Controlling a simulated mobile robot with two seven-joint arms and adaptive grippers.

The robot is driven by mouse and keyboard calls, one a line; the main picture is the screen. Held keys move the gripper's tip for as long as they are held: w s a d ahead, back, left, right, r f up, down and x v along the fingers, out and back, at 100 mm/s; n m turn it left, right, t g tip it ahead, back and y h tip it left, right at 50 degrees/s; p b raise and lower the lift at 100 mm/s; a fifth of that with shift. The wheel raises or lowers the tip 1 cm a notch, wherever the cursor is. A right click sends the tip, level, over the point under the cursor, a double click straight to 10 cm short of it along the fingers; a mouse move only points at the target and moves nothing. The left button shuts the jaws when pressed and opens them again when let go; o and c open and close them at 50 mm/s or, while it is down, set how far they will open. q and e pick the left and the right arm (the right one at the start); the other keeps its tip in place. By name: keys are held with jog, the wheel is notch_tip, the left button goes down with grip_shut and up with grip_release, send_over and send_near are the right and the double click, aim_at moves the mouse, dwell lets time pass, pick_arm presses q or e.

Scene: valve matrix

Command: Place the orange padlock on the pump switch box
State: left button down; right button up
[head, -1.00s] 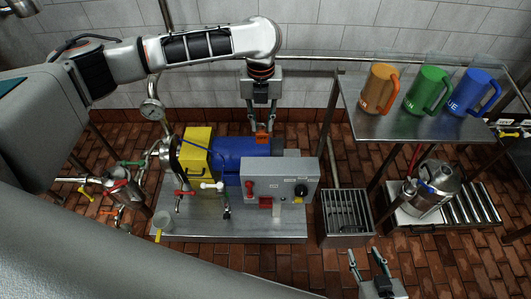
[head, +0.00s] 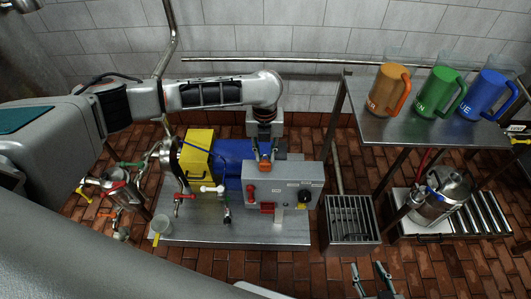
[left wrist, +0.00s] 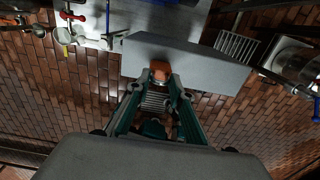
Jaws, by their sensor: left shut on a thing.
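The orange padlock (head: 265,163) is held between the fingers of my left gripper (head: 264,156), just behind the top edge of the grey pump switch box (head: 258,175). The box has a red knob, a black knob and a red part on its front. In the left wrist view, the padlock (left wrist: 160,67) is between the fingertips, at the near edge of the box's plain grey top (left wrist: 200,65). I cannot tell whether padlock and box touch. My right gripper (head: 370,271) is at the bottom edge, its fingers apart and empty.
The box stands on a metal bench (head: 240,235) beside a blue pump (head: 228,165) and yellow guard (head: 199,152). Orange, green and blue mugs stand on a shelf (head: 425,133) to the right. A grated basin (head: 350,220) is nearby.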

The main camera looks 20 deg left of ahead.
pick_arm(q)
jog(key=shift+r, duration=0.15)
jog(key=c, duration=1.8)
grip_release()
